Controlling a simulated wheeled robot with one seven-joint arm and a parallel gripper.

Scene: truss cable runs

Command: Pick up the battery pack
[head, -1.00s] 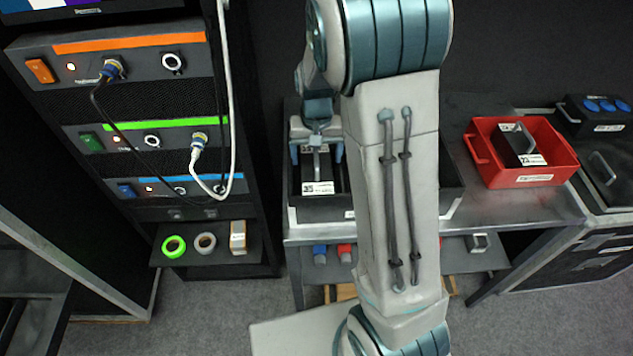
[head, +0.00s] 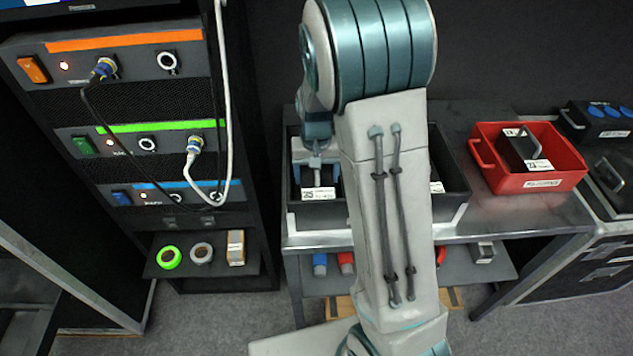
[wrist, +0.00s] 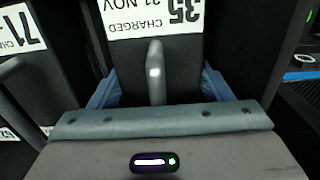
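A dark battery pack with a grey bar handle and a white label reading 35, CHARGED, 21 NOV (wrist: 150,18) shows in the wrist view. In the head view its label (head: 318,194) shows at the left end of a black bin (head: 345,214) on the metal bench. My gripper (wrist: 160,92) is over this pack, its blue fingers spread wide on either side of the handle (wrist: 155,72). The fingers look open; their tips are hidden beside the pack. In the head view my gripper (head: 317,175) is low in the bin, partly hidden by my arm.
Another pack labelled 71 (wrist: 22,35) stands close on the left in the wrist view. A red bin (head: 541,182) with a dark pack stands right on the bench. A rack with cables (head: 150,140) stands left. My arm hides the bin's middle.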

